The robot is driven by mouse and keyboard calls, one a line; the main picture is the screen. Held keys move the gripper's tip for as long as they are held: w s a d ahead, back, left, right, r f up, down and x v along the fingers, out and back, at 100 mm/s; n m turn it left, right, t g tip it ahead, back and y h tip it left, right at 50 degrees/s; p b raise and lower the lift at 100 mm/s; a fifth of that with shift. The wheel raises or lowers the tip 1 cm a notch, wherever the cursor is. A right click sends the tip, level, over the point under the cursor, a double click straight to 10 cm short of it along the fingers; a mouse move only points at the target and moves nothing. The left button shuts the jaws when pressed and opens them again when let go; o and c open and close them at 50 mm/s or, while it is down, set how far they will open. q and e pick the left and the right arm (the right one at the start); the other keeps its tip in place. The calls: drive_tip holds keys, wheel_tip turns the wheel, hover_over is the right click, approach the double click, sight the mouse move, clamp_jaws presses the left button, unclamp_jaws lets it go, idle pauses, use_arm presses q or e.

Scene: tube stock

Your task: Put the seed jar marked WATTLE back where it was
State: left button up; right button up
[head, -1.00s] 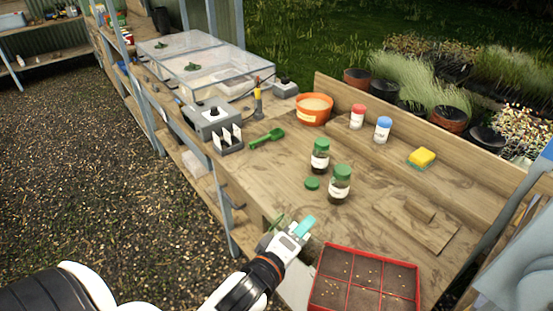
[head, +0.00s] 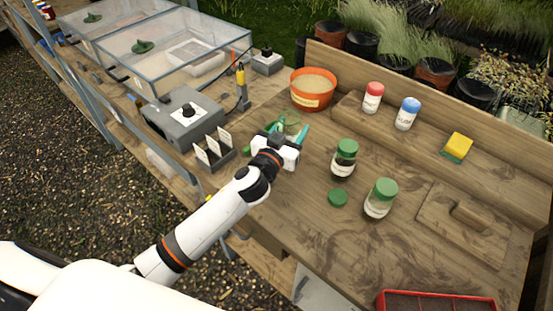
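Two clear jars with green tops and white labels stand upright on the bench in the head view: a rear jar (head: 344,160) with dark contents and a front jar (head: 380,199). I cannot read WATTLE on either label. A loose green lid (head: 338,197) lies flat beside them. My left gripper (head: 291,128) is left of the jars, over a green scoop that it partly hides. Its teal fingers look apart, and I see no jar between them. My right gripper is not in view.
An orange pot (head: 313,90) stands behind my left gripper. Red-capped (head: 372,98) and blue-capped (head: 407,114) containers and a sponge (head: 456,148) sit along the back. A wooden board with a handle (head: 464,224) lies at right, a red tray (head: 434,302) at front. A grey box (head: 185,117) is at left.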

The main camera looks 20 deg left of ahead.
use_arm(q)
drive_tip(key=f, duration=0.2)
drive_tip(key=f+b, duration=0.1)
drive_tip(key=f, duration=0.2)
drive_tip(key=shift+s+d+f, duration=0.1)
drive_tip(key=shift+d+f, duration=0.1)
drive_tip(key=shift+f, duration=0.05)
wheel_tip(320, 180, down, 3)
drive_tip(key=shift+a+f+b, duration=0.1)
drive_tip(key=shift+f+b, duration=0.05)
drive_tip(key=shift+b, duration=0.9)
drive_tip(key=shift+f, duration=0.45)
drive_tip(key=shift+r, duration=0.1)
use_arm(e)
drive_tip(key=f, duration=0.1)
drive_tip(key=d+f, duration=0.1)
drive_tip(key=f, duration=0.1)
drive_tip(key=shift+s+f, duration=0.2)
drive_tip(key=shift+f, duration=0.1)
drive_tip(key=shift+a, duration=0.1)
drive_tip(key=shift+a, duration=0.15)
use_arm(q)
drive_tip(key=shift+f+b, duration=0.25)
drive_tip(key=shift+b, duration=0.1)
drive_tip(key=o, duration=1.1)
drive_tip(key=shift+r, duration=0.1)
drive_tip(key=shift+o, duration=0.2)
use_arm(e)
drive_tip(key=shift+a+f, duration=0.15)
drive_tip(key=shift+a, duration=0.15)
